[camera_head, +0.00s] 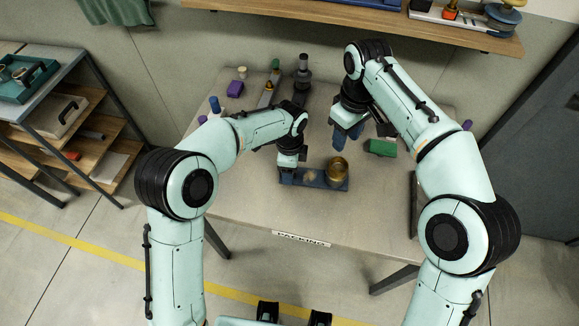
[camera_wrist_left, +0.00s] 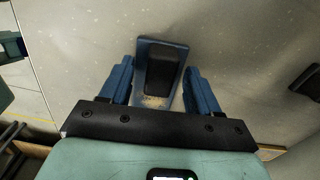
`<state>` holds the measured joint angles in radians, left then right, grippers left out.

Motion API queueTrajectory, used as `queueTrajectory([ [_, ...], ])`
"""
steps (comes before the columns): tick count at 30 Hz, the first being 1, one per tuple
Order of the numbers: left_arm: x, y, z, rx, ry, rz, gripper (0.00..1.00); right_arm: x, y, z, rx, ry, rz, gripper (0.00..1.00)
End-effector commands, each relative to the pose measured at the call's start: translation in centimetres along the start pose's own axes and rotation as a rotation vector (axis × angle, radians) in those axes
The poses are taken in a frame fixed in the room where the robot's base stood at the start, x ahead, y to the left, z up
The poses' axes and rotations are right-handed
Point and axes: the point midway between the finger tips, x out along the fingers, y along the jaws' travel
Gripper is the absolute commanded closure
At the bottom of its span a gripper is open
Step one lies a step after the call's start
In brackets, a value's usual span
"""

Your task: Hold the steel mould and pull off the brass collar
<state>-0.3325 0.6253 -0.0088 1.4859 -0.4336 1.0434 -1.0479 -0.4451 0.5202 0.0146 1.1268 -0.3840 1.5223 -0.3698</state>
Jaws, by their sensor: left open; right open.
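A brass collar (camera_head: 338,168), round and cup-like, stands at the right end of a blue base (camera_head: 314,181) near the middle of the table. I cannot make out a separate steel mould. My left gripper (camera_head: 288,176) is low over the base's left end, left of the collar. In the left wrist view, its open fingers (camera_wrist_left: 160,90) straddle the blue base (camera_wrist_left: 147,48), with a dark block (camera_wrist_left: 163,70) between them. Contact is unclear. My right gripper (camera_head: 347,136) is open and empty, behind the collar and apart from it.
A green block (camera_head: 382,147) lies right of the right gripper. A dark bottle-like object (camera_head: 302,72) and a purple block (camera_head: 235,88) stand at the back. A wooden shelf (camera_head: 380,22) hangs behind. The table front (camera_head: 300,222) is clear.

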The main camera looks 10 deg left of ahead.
Motion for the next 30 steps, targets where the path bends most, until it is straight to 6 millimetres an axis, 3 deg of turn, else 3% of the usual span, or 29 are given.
queueTrajectory([
  [9, 0.31, 0.01, 0.00, -0.001, 0.000, 0.000, 0.38, -0.01, 0.00, 0.00, 0.000, 0.000, 0.000, 0.57],
  [11, 0.30, 0.01, 0.00, -0.001, 0.000, 0.000, 0.55, -0.01, 0.00, 0.00, 0.000, 0.000, 0.000, 0.57],
  [15, 0.29, 0.01, -0.01, -0.001, 0.000, 0.000, 1.00, -0.01, 0.00, 0.00, 0.000, 0.000, 0.000, 0.57],
  [30, 0.23, -0.01, -0.02, -0.001, 0.001, -0.001, 1.00, -0.01, 0.00, 0.00, 0.000, 0.000, 0.000, 0.57],
])
